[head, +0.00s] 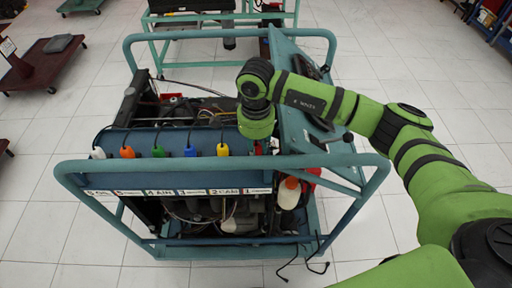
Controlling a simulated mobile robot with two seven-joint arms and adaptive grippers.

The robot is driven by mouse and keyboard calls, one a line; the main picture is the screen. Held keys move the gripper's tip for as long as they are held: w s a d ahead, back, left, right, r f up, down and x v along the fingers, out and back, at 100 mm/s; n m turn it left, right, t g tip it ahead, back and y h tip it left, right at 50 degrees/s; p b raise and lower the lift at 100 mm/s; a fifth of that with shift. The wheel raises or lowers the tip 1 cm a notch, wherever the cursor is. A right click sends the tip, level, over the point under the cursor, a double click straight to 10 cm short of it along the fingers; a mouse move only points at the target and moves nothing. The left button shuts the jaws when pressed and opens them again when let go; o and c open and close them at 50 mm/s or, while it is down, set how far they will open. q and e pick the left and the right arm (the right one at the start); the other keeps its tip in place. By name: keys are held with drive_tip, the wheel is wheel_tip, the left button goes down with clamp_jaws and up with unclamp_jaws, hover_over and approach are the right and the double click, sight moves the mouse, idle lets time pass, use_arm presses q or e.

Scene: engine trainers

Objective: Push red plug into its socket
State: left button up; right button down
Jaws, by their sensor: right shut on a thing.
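The red plug (258,149) shows as a small red patch at the right end of the row of plugs on the blue engine trainer (110,141). My right gripper (257,143) reaches down over it from above and is shut on it. The wrist and gripper hide most of the plug. The socket under it is hidden, so I cannot tell how deep the plug sits. My left gripper is not in view.
White (98,153), orange (127,152), green (158,151), blue (190,151) and yellow (222,150) plugs stand to the left. The trainer's tubular frame (130,165) runs in front, above numbered labels. A tilted panel (300,135) stands close right of my gripper.

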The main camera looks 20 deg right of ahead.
sight(256, 144)
wheel_tip(256, 144, up, 9)
drive_tip(key=b, duration=0.3)
drive_tip(key=shift+f, duration=0.15)
drive_tip(key=shift+r, duration=0.5)
drive_tip(key=shift+d, duration=0.1)
